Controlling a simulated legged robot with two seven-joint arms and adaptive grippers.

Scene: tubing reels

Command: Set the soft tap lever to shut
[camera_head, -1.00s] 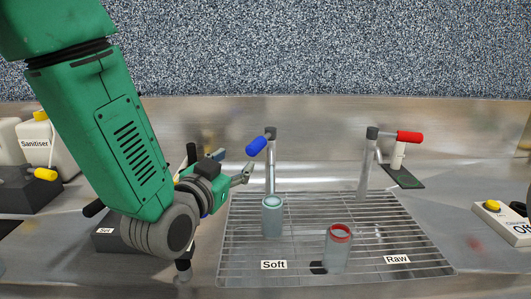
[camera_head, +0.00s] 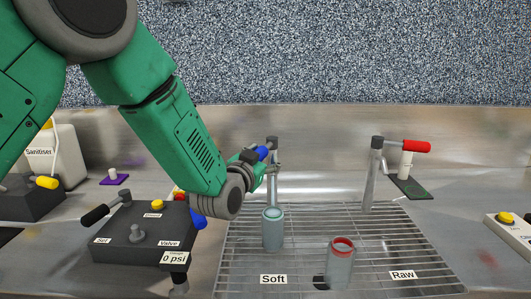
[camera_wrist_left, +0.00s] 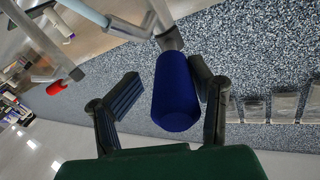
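The soft tap (camera_head: 274,182) stands at the back of the grid, behind the "Soft" label. Its blue lever (camera_head: 262,153) points left and towards me from the top of the post, partly hidden by my gripper. My left gripper (camera_head: 268,168) is at this lever. In the left wrist view the blue lever (camera_wrist_left: 176,98) lies between the spread fingers (camera_wrist_left: 164,82). The right finger is close against it or touching. A gap shows on the left finger's side. My right gripper is not in view.
A clear cup (camera_head: 272,230) stands under the soft tap; a red-rimmed jar (camera_head: 341,258) stands nearer. The raw tap (camera_head: 372,170) with red lever (camera_head: 416,146) is to the right. A dark valve box (camera_head: 135,240) sits below my left arm.

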